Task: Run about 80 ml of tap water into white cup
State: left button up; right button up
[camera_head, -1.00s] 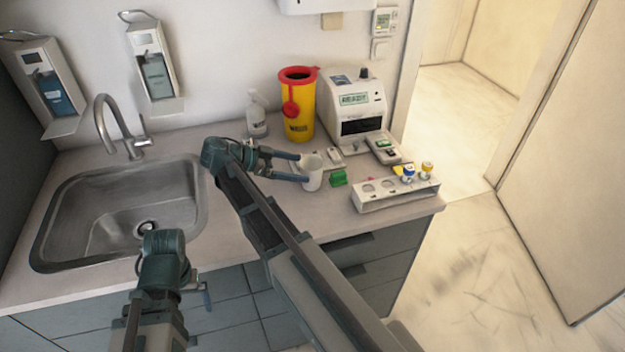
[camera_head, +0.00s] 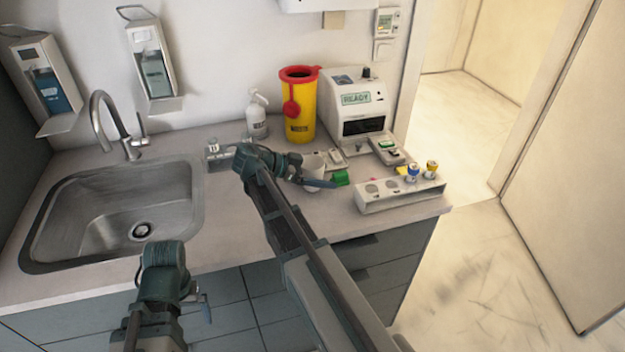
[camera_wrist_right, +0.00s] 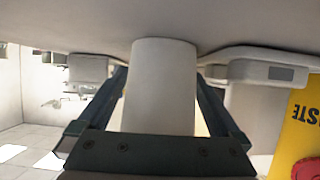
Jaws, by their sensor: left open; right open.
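The white cup (camera_head: 314,163) stands upright on the counter, left of the green block. My right gripper (camera_head: 318,179) is open at the cup, its fingers on either side. In the right wrist view the cup (camera_wrist_right: 160,85) stands between the two open fingers (camera_wrist_right: 160,100), which show gaps to it. The gripper hides part of the cup in the head view. The tap (camera_head: 112,122) arches over the back of the steel sink (camera_head: 60,195) at the left. My left gripper (camera_head: 200,303) is open and empty in front of the counter, below the sink.
Bare counter lies between sink and front edge.

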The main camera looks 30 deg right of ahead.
aim_at(324, 164)
jog(key=c, duration=1.2)
jog(key=shift+r, duration=0.2)
jog(key=shift+r+p, duration=0.6)
jog(key=shift+p, duration=0.25)
jog(key=shift+s+a+r+p, duration=0.1)
jog(key=shift+s+r+p, duration=0.1)
jog(key=shift+r+p, duration=0.45)
jog(key=shift+s+r+p, duration=0.15)
jog(key=shift+r+p, duration=0.45)
jog(key=s+a, duration=0.1)
jog(key=s, duration=0.3)
jog(key=s+a, duration=0.2)
jog(key=s, duration=0.3)
jog(key=s+a+r+p, duration=0.1)
jog(key=s+a, duration=0.1)
jog(key=s, duration=0.3)
jog(key=shift+s+a, duration=0.15)
jog(key=shift+a, duration=0.1)
